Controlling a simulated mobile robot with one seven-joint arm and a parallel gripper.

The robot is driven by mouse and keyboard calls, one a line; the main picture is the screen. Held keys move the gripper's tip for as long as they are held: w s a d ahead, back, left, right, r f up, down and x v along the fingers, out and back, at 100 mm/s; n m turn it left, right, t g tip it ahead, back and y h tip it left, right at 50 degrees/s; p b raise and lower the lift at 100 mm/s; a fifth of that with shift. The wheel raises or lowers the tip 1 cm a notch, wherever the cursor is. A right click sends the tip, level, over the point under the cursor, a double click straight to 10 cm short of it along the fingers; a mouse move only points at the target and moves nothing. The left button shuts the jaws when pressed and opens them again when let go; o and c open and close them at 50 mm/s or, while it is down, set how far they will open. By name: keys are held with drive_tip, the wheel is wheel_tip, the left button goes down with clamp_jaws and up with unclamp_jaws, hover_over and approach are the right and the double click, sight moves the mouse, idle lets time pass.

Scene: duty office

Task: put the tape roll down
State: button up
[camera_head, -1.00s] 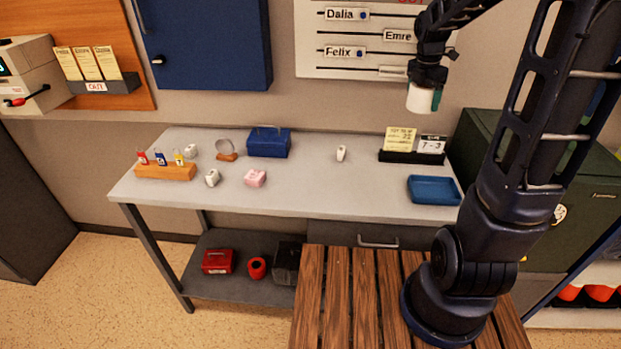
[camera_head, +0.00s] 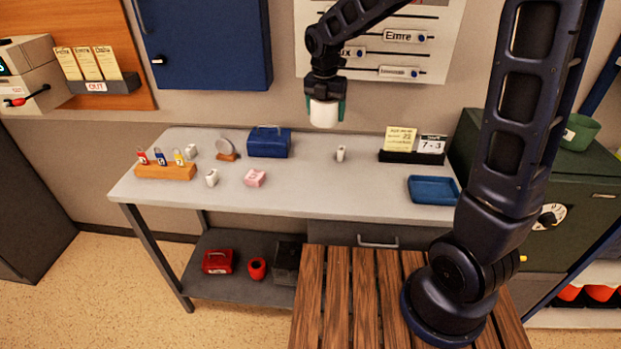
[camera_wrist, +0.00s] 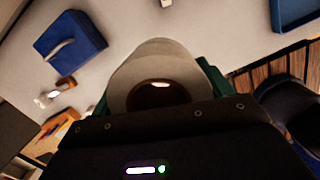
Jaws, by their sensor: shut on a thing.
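The tape roll (camera_head: 324,113) is a white cylinder held in my gripper (camera_head: 325,108), high above the grey desk (camera_head: 300,192). My gripper is shut on it, with green fingers on either side. In the wrist view the tape roll (camera_wrist: 157,75) fills the middle, its dark round hole facing the camera, between the green fingertips of my gripper (camera_wrist: 155,90). It touches nothing but the fingers. The desk below it has bare room in the middle.
On the desk stand a blue box (camera_head: 269,142), a pink block (camera_head: 255,178), a wooden holder (camera_head: 165,172), a white item (camera_head: 341,153), a blue tray (camera_head: 433,189) and a black card stand (camera_head: 411,157). The desk's front middle is clear.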

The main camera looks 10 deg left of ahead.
sight(312, 112)
drive_tip(key=shift+n, duration=0.5)
drive_tip(key=s+a, duration=0.1)
drive_tip(key=a, duration=0.1)
drive_tip(key=s+a, duration=0.1)
drive_tip(key=shift+s+a, duration=0.1)
drive_tip(key=shift+a, duration=0.3)
wheel_tip(312, 112, down, 20)
drive_tip(key=shift+s+a+f, duration=0.1)
drive_tip(key=shift+a, duration=0.05)
drive_tip(key=shift+f, duration=0.1)
drive_tip(key=o, duration=1.2)
drive_tip(key=shift+c, duration=0.2)
